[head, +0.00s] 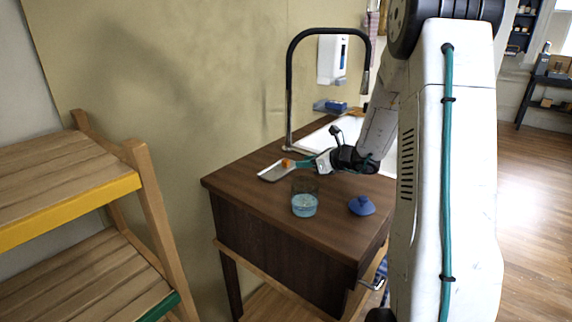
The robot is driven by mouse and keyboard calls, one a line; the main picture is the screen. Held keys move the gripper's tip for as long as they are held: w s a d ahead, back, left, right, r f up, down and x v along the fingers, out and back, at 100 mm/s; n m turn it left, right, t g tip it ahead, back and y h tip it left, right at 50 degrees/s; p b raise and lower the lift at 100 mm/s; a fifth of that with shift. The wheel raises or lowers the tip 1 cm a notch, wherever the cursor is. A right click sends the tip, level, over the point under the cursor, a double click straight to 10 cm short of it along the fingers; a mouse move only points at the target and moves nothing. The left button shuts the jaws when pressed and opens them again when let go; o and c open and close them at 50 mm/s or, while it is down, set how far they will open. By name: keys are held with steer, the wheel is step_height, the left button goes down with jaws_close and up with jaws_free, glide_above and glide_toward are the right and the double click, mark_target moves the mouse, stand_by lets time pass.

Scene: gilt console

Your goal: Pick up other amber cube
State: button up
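A small amber cube (287,163) shows at the far side of the brown countertop, over a shallow pale tray (271,174). My gripper (296,164) reaches in from the right, low over the counter, with its teal fingers right at the cube. The cube looks touching or very close to the fingertips. It is too small to tell if the fingers are closed on it, or if the cube rests on the tray. I cannot make out a second amber cube.
A clear brownish container (305,184) and a light-blue round dish (304,206) stand in front of the gripper. A blue object (362,206) lies to the right. A black faucet (289,95) rises behind, by a white sink (315,141). A wooden shelf (70,190) stands left.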

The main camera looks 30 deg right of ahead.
mark_target(289, 163)
steer(key=x, duration=0.6)
steer(key=shift+w+f, duration=0.2)
steer(key=shift+w, duration=0.15)
jaws_close()
